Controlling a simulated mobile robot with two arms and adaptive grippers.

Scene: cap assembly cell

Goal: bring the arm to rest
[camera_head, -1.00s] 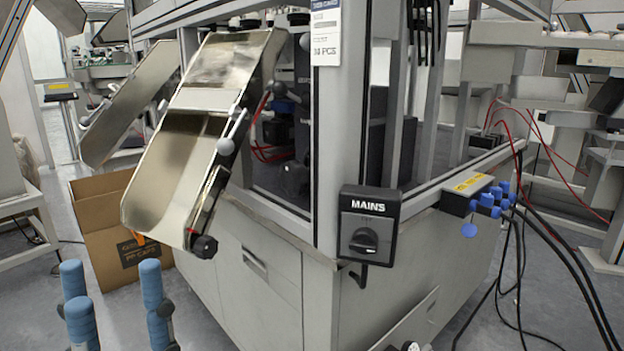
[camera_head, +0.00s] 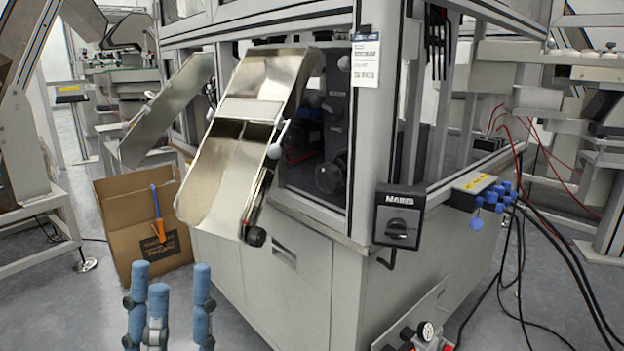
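My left gripper (camera_head: 171,281) shows at the lower left, with blue fingers pointing up. Its fingers stand apart with nothing between them, so it is open and empty. It appears in front of the floor and the cardboard box, touching nothing that I can see. The rest of the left arm is below the picture edge. My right gripper is not in view.
A machine cabinet (camera_head: 285,295) with a metal chute (camera_head: 222,177) fills the middle. A cardboard box (camera_head: 125,240) with a blue and orange tool (camera_head: 157,215) stands left of it. A MAINS switch (camera_head: 399,215) is on the corner. Black cables lie at right. Floor is clear at lower left.

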